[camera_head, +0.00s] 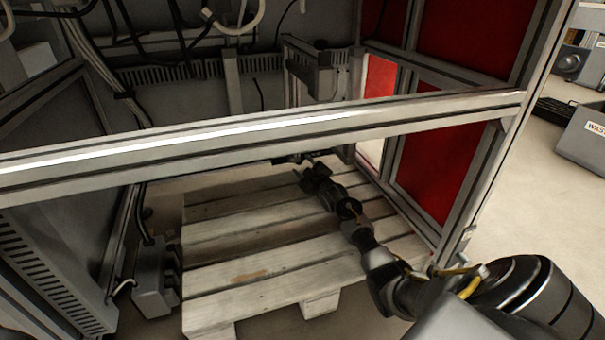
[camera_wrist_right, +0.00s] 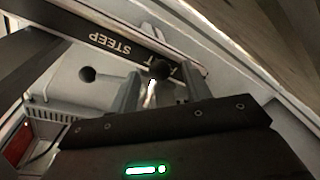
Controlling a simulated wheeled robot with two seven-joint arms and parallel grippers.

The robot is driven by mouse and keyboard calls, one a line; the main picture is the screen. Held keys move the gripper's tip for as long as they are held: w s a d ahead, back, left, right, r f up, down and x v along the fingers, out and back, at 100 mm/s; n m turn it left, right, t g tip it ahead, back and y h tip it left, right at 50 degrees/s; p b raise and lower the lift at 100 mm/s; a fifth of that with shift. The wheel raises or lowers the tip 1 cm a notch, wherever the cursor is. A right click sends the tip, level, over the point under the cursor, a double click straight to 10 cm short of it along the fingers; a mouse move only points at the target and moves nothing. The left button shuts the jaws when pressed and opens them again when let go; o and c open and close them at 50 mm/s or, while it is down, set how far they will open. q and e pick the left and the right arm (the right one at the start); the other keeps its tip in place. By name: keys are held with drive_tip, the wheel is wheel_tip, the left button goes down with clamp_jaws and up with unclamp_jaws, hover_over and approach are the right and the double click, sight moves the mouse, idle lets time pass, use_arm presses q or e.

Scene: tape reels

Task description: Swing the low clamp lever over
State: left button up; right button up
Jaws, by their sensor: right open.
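The clamp lever shows in the right wrist view as a thin bright rod (camera_wrist_right: 150,97) with a dark round knob (camera_wrist_right: 160,70). A dark strip (camera_wrist_right: 120,43) lettered "STEEP" at one end runs behind it; the word at its other end is partly hidden. My right gripper (camera_wrist_right: 160,76) is open, with one finger on each side of the knob. I cannot tell whether either finger touches it. In the head view my right arm reaches under the frame's crossbar, and the lever cannot be made out there. My left gripper is not in view.
An aluminium crossbar (camera_head: 270,130) spans the opening above my right arm. A wooden pallet (camera_head: 255,265) lies below. A red panel (camera_head: 440,170) and frame posts close the right side. A grey box (camera_head: 155,278) with a cable stands at left.

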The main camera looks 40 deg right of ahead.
drive_tip(key=shift+w+d, duration=0.1)
drive_tip(key=shift+w, duration=0.5)
clamp_jaws()
